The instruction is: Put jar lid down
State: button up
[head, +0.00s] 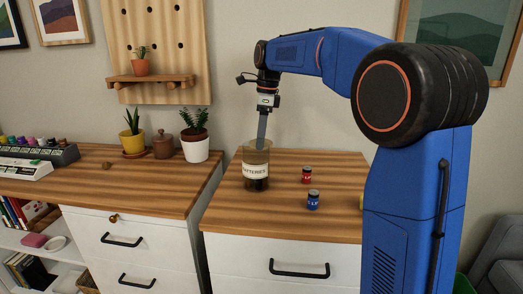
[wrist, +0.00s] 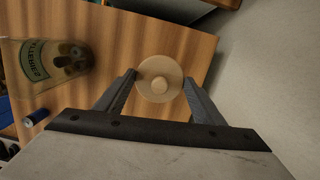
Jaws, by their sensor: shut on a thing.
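The jar lid (wrist: 146,88) is a pale wooden disc with a round knob, seen in the wrist view between my two finger tips. My gripper (wrist: 160,80) is shut on it. Whether the lid touches the desk top or hangs just above it, I cannot tell. In the head view my gripper (head: 262,138) points down behind the jar, and the lid is hidden there. The glass jar (head: 256,172), labelled for batteries, stands upright and uncovered with dark things inside. It also shows at the left of the wrist view (wrist: 50,62).
A red battery (head: 306,175) and a blue battery (head: 313,200) stand on the wooden desk top (head: 235,217) right of the jar. The blue one also shows in the wrist view (wrist: 36,117). A wall rises behind. Potted plants (head: 195,147) stand on the left cabinet.

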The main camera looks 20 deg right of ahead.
jog(key=shift+f, duration=2.45)
jog(key=shift+f, duration=0.1)
jog(key=o, duration=1)
jog(key=shift+o, duration=0.2)
jog(key=r, duration=0.7)
jog(key=d+r, duration=0.1)
jog(key=r, duration=0.3)
jog(key=shift+s+d+r, duration=0.1)
jog(key=shift+s+r, duration=0.1)
jog(key=shift+r, duration=0.4)
